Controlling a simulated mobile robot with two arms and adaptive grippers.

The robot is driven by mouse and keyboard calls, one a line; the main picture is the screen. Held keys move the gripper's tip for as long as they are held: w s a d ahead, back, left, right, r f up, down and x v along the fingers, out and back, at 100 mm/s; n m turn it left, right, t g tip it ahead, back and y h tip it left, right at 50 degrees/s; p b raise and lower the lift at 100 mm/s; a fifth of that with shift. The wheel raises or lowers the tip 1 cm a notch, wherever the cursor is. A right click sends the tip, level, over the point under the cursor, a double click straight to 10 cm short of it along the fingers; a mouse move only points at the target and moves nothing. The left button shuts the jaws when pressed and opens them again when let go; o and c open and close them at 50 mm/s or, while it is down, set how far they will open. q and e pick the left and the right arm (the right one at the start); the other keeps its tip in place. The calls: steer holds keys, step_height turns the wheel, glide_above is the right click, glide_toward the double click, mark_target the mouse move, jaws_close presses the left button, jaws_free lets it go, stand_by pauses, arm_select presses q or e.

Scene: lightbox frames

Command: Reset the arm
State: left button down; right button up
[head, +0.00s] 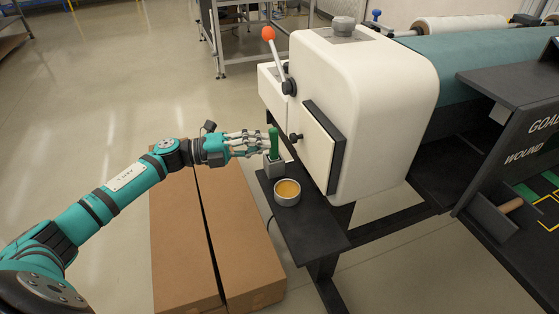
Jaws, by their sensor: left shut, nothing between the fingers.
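My left arm (118,192) is teal and reaches in from the lower left. My left gripper (262,145) is shut and empty, beside a green-handled tool (273,143) that stands upright in a small grey holder (273,166). The fingertips overlap the handle's left side in this view; I cannot tell whether they touch it. The holder stands on a dark side shelf (316,240) in front of a white machine (365,95). My right gripper is not in view.
A small metal cup (287,193) with amber content stands on the shelf near the holder. A lever with an orange knob (268,33) sticks out of the machine. Cardboard boxes (235,240) lie below my arm. A dark rack (515,130) is at the right. The left floor is open.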

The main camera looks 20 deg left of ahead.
arm_select(q)
steer(key=v, duration=0.8)
